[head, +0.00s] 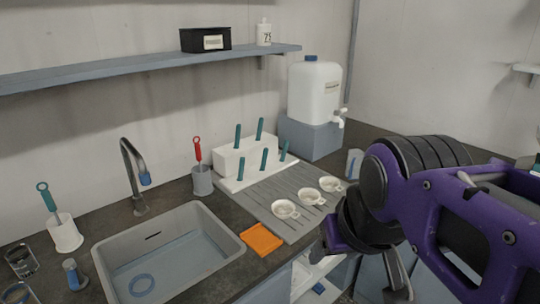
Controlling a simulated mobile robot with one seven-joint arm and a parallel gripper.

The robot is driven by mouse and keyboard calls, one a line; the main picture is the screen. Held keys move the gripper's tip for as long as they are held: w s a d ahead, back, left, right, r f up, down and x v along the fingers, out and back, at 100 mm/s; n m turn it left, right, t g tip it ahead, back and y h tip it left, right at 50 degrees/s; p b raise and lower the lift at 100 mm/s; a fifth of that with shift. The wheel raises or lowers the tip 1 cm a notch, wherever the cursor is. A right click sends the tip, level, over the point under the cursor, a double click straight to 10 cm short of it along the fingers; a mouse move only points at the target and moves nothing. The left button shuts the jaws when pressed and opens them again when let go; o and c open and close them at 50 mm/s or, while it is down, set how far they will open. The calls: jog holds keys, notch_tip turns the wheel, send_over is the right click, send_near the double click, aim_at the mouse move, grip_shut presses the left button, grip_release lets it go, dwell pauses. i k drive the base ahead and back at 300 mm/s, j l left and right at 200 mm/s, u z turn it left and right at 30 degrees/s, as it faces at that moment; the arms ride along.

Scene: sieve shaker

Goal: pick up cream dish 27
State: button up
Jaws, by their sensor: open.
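Three small cream dishes with side handles sit in a row on the grey ribbed drainboard: a near one (285,209), a middle one (311,196) and a far one (331,184). No number is readable on any of them, so I cannot tell which is dish 27. My gripper (396,284) is at the lower right, below my purple arm, to the right of the dishes and apart from them. It is open; its fingertips are partly hidden and I see nothing held.
A white block with teal pegs (252,155) stands behind the drainboard (262,197). A sink (165,262), orange cloth (261,239), tap (133,175) and red-handled brush in a grey cup (202,181) lie left. A white canister (314,90) stands behind. The drainboard's front is clear.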

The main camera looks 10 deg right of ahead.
aim_at(308, 196)
jog(key=j+z, duration=0.15)
jog(key=z, duration=0.2)
jog(key=l+u, duration=0.15)
jog(key=u, duration=0.3)
jog(key=i+l+u, duration=0.1)
jog(key=u, duration=0.35)
jog(key=i+l+u, duration=0.1)
jog(key=l+u, duration=0.35)
jog(key=l, duration=0.4)
jog(key=l+u, duration=0.15)
jog(key=l, duration=0.65)
jog(key=k+l+z, duration=0.25)
jog(key=l, duration=0.15)
jog(key=k+j+z, duration=0.3)
jog(key=i+l+u, duration=0.45)
jog(key=i+l, duration=0.05)
jog(key=l, duration=0.05)
